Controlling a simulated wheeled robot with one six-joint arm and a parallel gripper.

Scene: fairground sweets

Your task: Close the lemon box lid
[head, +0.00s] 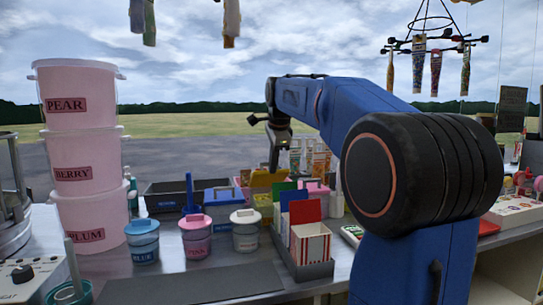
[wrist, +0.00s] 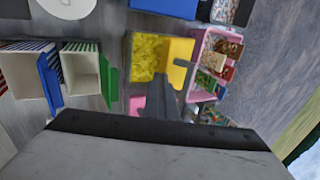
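The lemon box is a small yellow box (wrist: 147,58) full of yellow sweets, seen from above in the wrist view. Its yellow lid (wrist: 180,64) stands open along the box's right side there. In the head view the raised lid (head: 266,179) shows above the yellow box body (head: 263,205), partly hidden by the card boxes in front. My gripper (head: 275,160) points down just above and behind the lid in the head view. In the wrist view my dark gripper (wrist: 168,98) overlaps the box's near edge and lid. Whether it touches the lid is unclear, and its finger gap is not distinguishable.
A pink box (wrist: 203,45) of packets stands close beside the lid. Striped boxes with blue and green flaps (wrist: 80,75) are on the other side. A blue box (head: 222,204) is left of the lemon box. Lidded tubs (head: 196,238) stand in front.

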